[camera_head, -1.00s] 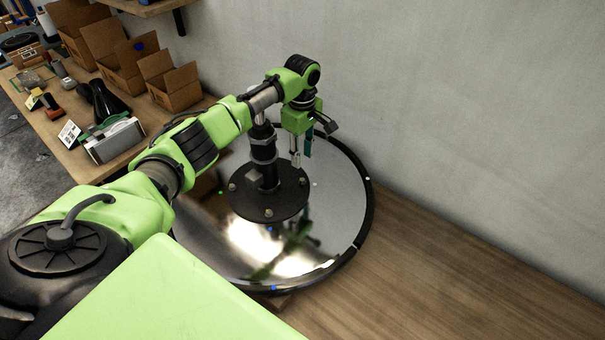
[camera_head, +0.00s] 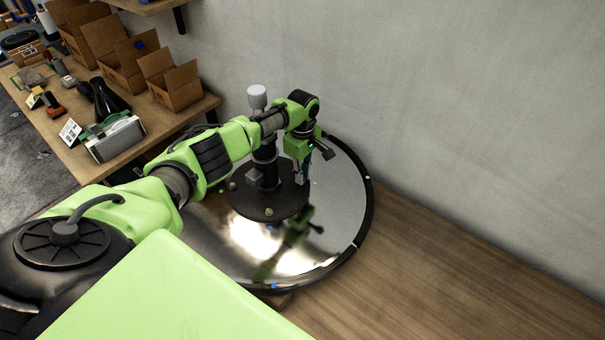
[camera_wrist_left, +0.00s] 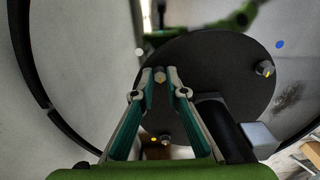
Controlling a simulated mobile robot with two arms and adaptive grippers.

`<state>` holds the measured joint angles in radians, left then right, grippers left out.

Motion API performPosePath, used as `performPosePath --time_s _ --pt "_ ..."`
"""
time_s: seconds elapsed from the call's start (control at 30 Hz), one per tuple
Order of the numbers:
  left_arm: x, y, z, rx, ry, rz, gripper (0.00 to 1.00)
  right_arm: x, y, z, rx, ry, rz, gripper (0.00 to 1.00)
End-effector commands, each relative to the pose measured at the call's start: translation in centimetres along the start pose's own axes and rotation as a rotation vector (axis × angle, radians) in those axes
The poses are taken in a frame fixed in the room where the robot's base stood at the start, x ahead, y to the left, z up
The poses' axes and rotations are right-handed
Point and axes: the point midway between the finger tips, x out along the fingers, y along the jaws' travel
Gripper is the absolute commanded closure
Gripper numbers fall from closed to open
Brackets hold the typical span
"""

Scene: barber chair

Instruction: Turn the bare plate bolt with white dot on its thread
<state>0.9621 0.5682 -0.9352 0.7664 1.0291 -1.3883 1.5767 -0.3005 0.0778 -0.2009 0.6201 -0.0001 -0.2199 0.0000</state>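The round black plate (camera_head: 262,207) is the foot of a column on a shiny round base. Bolts stand near its rim: one at the left (camera_head: 232,186), one at the front (camera_head: 269,212). My left gripper (camera_head: 302,182) is low over the plate's right side. In the left wrist view its two fingertips (camera_wrist_left: 160,76) stand on either side of a bolt (camera_wrist_left: 160,77); whether they press on it is unclear. A white dot (camera_wrist_left: 139,52) lies on the shiny base near this bolt. No white dot on a thread can be made out. My right gripper is out of view.
The shiny base (camera_head: 340,215) has a dark raised rim and stands on a wooden surface (camera_head: 430,270), clear at the right. A wall runs behind. The column (camera_head: 265,153) stands close beside my left wrist. Open cardboard boxes (camera_head: 172,85) and tools fill a bench at the left.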

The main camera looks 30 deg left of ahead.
Motion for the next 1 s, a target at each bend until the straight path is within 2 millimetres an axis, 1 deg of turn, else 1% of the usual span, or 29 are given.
performPosePath --time_s 0.27,0.47,0.67,1.0 --pt "-0.1 0.0 0.0 0.008 -0.001 -0.001 1.00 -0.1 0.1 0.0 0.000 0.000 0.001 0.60" --pt "-0.1 0.0 0.1 0.063 -0.002 0.000 1.00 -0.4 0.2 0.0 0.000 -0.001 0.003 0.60" --pt "-0.1 0.0 0.1 0.191 -0.003 -0.001 1.00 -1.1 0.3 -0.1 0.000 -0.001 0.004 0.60" --pt "-0.1 0.0 0.1 0.506 -0.004 -0.001 1.00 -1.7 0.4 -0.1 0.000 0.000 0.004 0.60"
